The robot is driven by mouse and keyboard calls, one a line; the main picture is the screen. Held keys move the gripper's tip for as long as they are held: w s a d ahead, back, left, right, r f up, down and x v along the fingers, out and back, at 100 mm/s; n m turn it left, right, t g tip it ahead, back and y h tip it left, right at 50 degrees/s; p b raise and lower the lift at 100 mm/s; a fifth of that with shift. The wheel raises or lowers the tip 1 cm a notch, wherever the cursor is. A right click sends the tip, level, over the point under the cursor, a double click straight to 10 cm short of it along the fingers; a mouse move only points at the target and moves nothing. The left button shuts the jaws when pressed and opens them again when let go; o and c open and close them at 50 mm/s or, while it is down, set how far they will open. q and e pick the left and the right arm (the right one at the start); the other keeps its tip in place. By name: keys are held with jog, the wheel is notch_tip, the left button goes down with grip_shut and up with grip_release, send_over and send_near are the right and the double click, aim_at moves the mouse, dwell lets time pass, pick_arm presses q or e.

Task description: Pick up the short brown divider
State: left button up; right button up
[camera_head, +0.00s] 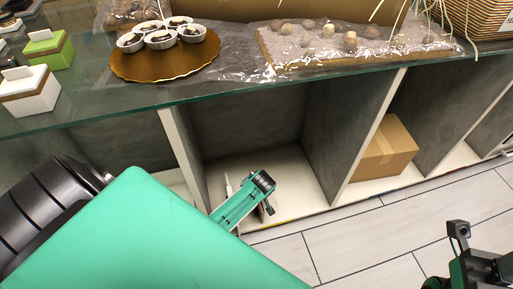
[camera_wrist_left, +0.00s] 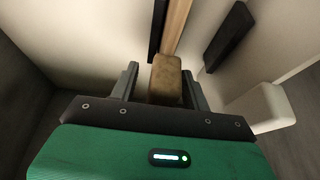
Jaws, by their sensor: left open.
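In the left wrist view, a short brown divider (camera_wrist_left: 167,76) stands between the two fingers of my left gripper (camera_wrist_left: 160,84). The fingers are apart, one on each side of it; I cannot tell whether either touches it. In the head view, my left gripper (camera_head: 262,191) reaches down into an open shelf compartment, and the brown divider cannot be made out there. My right gripper (camera_head: 468,248) is at the lower right over the floor, partly cut off; its finger opening is unclear.
Close by are a long black piece (camera_wrist_left: 156,28), a long tan piece (camera_wrist_left: 178,22), a short black piece (camera_wrist_left: 228,36) and a white piece (camera_wrist_left: 263,108). A cardboard box (camera_head: 384,150) sits in the compartment to the right. The glass counter (camera_head: 235,84) overhangs the compartments.

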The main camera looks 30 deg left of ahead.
pick_arm(q)
grip_shut()
jog(key=shift+r, duration=0.1)
